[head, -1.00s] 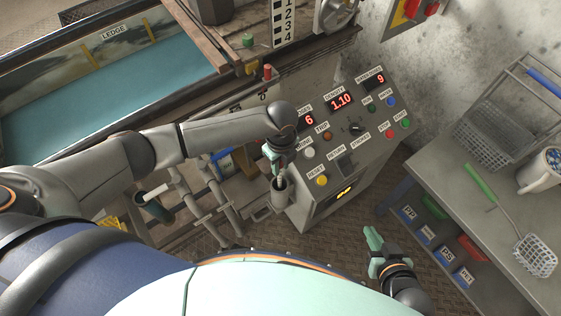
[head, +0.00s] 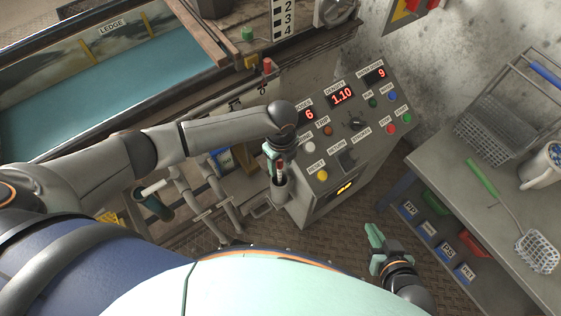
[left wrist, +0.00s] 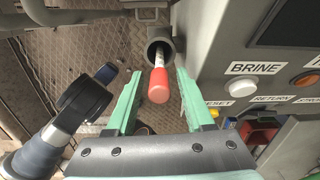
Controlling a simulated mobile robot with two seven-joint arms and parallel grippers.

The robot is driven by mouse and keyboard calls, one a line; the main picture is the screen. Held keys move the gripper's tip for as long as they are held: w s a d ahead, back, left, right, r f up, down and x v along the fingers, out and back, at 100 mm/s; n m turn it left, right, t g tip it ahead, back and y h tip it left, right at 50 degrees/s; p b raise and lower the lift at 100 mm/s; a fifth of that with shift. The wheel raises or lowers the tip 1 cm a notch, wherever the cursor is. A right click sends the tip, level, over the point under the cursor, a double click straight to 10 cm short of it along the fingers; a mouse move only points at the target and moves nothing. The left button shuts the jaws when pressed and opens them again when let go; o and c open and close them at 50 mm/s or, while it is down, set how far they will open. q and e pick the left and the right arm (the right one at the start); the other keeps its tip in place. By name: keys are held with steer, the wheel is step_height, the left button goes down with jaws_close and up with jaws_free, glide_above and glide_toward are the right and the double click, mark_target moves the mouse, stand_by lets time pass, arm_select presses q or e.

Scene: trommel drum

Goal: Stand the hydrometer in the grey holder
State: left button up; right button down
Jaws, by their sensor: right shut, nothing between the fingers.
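The hydrometer (left wrist: 158,82), a thin pale stem with a red end, stands in the grey holder (left wrist: 160,46), a round tube on the side of the control console. Its red end points up toward the left wrist camera; its lower part is hidden inside the tube. In the head view the hydrometer (head: 280,168) shows over the holder (head: 280,193). My left gripper (left wrist: 160,74) is open, its green fingers on either side of the hydrometer with gaps showing. It also shows in the head view (head: 277,157). My right gripper (head: 374,240) is shut and empty, away at the lower right.
The control console (head: 345,130) with buttons and red displays stands right beside the holder. A dark green container (head: 152,206) and grey pipes (head: 205,200) are to the left. A grey bench (head: 480,190) with a basket and skimmer stands at the right.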

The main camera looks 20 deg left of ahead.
arm_select(q)
steer(key=shift+o, duration=0.4)
steer(key=shift+r, duration=0.1)
steer(key=shift+r, duration=0.35)
step_height(320, 180, up, 11)
steer(key=p, duration=0.3)
steer(key=shift+f+p, duration=0.1)
steer(key=shift+p, duration=0.2)
steer(key=shift+r, duration=0.4)
steer(key=shift+s+d, duration=0.1)
